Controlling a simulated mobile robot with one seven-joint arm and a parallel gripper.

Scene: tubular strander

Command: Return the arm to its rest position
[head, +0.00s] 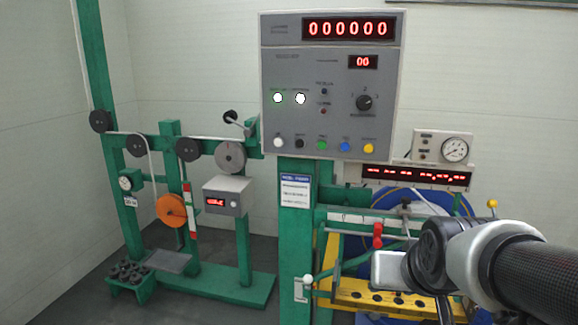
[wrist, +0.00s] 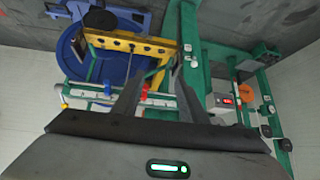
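My arm (head: 480,260) reaches in from the right edge of the head view, in front of the yellow frame and the blue reel. My gripper (wrist: 152,88) shows in the wrist view with its two dark fingers apart and nothing seen between them. The fingers point toward the machine, and no contact shows. In the head view the fingertips cannot be made out clearly. The arm hides part of the blue reel (head: 405,200) and of the yellow frame (head: 350,288).
A grey control panel (head: 333,130) stands on a green post. A red-handled lever (head: 377,236) and a green lever (head: 328,272) are close left of my arm. A green stand with an orange spool (head: 172,211) is at left. Grey floor (head: 195,308) is open at front left.

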